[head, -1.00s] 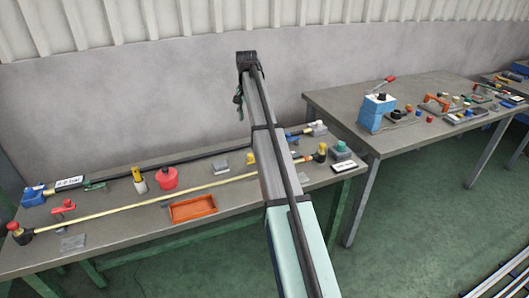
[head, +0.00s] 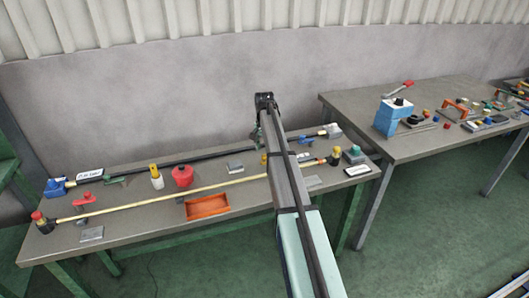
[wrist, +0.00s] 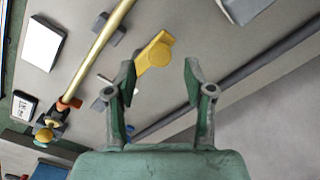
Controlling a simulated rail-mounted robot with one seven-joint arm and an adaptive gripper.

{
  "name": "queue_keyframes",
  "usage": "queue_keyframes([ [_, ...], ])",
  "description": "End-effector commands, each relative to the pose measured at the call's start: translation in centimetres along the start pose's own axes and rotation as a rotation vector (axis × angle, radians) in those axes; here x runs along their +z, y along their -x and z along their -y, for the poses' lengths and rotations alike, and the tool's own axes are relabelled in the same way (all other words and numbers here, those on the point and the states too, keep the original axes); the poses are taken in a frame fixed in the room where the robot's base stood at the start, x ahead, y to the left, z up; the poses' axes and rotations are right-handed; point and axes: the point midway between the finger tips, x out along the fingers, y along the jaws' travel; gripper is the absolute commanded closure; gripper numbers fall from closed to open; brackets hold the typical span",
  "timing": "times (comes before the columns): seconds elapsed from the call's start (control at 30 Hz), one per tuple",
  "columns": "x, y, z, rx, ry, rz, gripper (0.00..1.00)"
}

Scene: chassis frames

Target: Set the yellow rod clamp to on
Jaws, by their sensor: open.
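In the wrist view a yellow clamp lever (wrist: 155,54) with a rounded end lies just beyond my fingertips, roughly between them. A pale yellow rod (wrist: 104,40) runs beside it on the left, with a dark grey block (wrist: 108,29) at it. My gripper (wrist: 160,75) is open and empty, its green fingers apart on either side of the lever. I cannot tell whether a finger touches it. In the head view a small yellow part (head: 264,159) shows next to my arm, partly hidden. The rod (head: 140,205) crosses the bench there.
A dark rod (head: 200,155) lies along the bench's back. An orange tray (head: 207,207), a red round-topped object (head: 183,176) and a yellow-topped bottle (head: 156,177) stand on the left part. A second bench (head: 350,105) with a blue box (head: 392,117) is at right.

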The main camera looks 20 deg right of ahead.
Motion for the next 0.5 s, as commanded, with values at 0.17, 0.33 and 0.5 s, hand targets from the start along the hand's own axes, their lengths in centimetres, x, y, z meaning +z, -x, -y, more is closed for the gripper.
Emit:
queue_keyframes([
  [0.17,0.0,-2.1,0.0,0.001,0.0,0.001,0.47],
  [0.33,0.0,-3.1,0.0,0.0,0.0,0.001,0.47],
  [0.5,0.0,-3.2,0.0,0.0,0.0,0.0,0.47],
])
